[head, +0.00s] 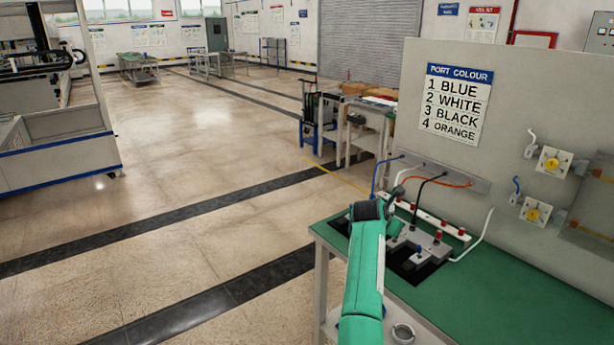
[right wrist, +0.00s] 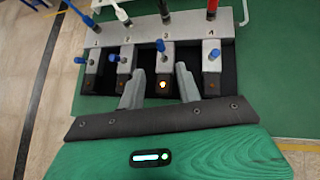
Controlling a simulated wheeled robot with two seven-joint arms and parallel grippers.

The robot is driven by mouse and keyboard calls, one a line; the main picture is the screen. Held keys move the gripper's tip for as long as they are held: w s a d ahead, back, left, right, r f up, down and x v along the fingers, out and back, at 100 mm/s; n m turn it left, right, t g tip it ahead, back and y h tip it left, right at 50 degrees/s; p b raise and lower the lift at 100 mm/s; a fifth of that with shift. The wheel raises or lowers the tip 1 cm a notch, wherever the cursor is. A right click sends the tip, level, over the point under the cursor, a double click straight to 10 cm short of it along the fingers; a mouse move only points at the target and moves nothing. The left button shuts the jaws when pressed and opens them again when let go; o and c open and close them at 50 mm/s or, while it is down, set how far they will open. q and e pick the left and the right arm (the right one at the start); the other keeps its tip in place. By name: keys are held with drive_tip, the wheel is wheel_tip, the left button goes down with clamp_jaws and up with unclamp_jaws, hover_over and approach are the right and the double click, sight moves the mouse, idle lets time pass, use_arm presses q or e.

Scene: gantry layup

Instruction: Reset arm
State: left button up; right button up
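My right gripper (right wrist: 160,69) is open, with its two grey fingers apart over the port block (right wrist: 190,29). The block has several numbered ports, each with a small blue lever. The lever at port 3 (right wrist: 160,45) and a lit amber lamp (right wrist: 163,87) show between the fingers; nothing is clasped. Hoses in blue (right wrist: 85,18), white (right wrist: 123,14), black (right wrist: 164,10) and red or orange run into the top of the block. In the head view my green right arm (head: 364,270) reaches over the green bench (head: 475,300) and hides part of the block. My left gripper is not in view.
A panel with a PORT COLOUR sign (head: 455,103) stands behind the bench, listing blue, white, black, orange. Yellow-knobbed fittings (head: 552,160) are on its right. The floor to the left is clear.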

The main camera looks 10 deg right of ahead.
drive_tip(key=s+d+r+n+t+h, duration=0.3)
drive_tip(key=s+r+n+t+h, duration=0.45)
drive_tip(key=n, duration=0.25)
drive_tip(key=s+a+n+t+y, duration=0.3)
drive_tip(key=a+n+t+y, duration=0.65)
drive_tip(key=n, duration=0.55)
drive_tip(key=s+a+f+n+g+y, duration=0.8)
drive_tip(key=s+a+f+n+y, duration=0.3)
drive_tip(key=a+n, duration=0.4)
drive_tip(key=s+d+f+n+g+h, duration=0.15)
drive_tip(key=s+f+n+g, duration=0.45)
drive_tip(key=s, duration=0.8)
drive_tip(key=s+f+n+g+h, duration=0.35)
drive_tip(key=s+f+g, duration=0.3)
drive_tip(key=s, duration=0.75)
wheel_tip(320, 180, down, 32)
drive_tip(key=s, duration=0.2)
drive_tip(key=s+d+f+g, duration=0.1)
drive_tip(key=s+d+f, duration=0.1)
drive_tip(key=s+f, duration=0.7)
drive_tip(key=s+d+f+g, duration=0.1)
drive_tip(key=s+f, duration=0.8)
drive_tip(key=f, duration=0.1)
drive_tip(key=shift+s+d+f+n, duration=0.2)
drive_tip(key=shift+s+d+n, duration=0.1)
drive_tip(key=shift+d+n, duration=0.05)
